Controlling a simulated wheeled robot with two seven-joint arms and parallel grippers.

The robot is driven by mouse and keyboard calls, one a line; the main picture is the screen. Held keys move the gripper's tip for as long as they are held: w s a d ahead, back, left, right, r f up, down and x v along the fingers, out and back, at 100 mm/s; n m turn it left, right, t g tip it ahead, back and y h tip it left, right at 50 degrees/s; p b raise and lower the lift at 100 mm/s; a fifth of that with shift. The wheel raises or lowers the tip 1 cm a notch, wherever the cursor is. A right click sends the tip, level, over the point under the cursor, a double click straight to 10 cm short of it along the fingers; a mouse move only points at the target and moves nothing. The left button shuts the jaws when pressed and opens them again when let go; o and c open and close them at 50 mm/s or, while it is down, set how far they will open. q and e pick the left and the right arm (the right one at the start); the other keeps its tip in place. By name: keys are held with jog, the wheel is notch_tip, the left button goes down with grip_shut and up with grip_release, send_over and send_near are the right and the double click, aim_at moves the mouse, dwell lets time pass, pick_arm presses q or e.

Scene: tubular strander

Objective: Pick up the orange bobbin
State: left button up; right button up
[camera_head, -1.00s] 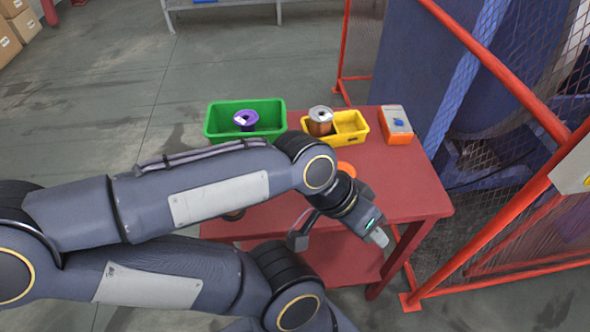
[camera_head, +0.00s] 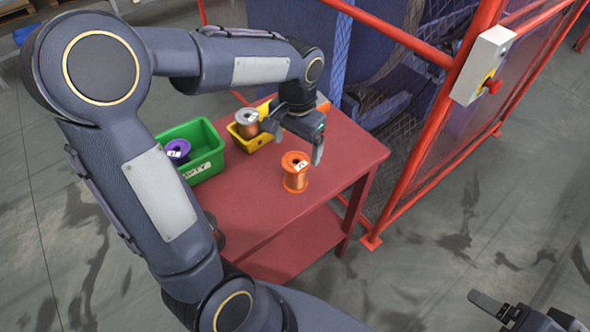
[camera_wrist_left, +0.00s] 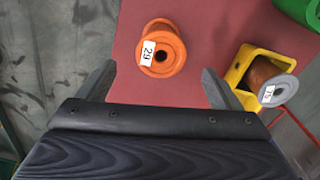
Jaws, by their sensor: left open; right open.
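The orange bobbin (camera_head: 296,172) stands upright on the red table, near its right edge. A white label marked 29 is on its top flange in the left wrist view (camera_wrist_left: 167,50). My left gripper (camera_head: 297,143) is open and empty, above the table just behind the bobbin. In the left wrist view its two fingers (camera_wrist_left: 155,88) are spread, with the bobbin beyond them and roughly between them, not touching. My right gripper (camera_head: 489,312) is partly in view at the bottom right, open, empty and away from the table.
A green bin (camera_head: 204,165) holds a purple bobbin (camera_head: 177,150). A yellow bin (camera_head: 262,138) with a grey-flanged copper bobbin (camera_head: 246,122) stands beside it. Red fence posts (camera_head: 440,130) rise to the right of the table (camera_head: 245,205). The tabletop's front is clear.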

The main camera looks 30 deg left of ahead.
aim_at(296, 161)
pick_arm(q)
notch_tip(296, 161, down, 7)
jog(key=shift+w+a+r, duration=0.1)
jog(key=shift+r, duration=0.1)
jog(key=c, duration=1.5)
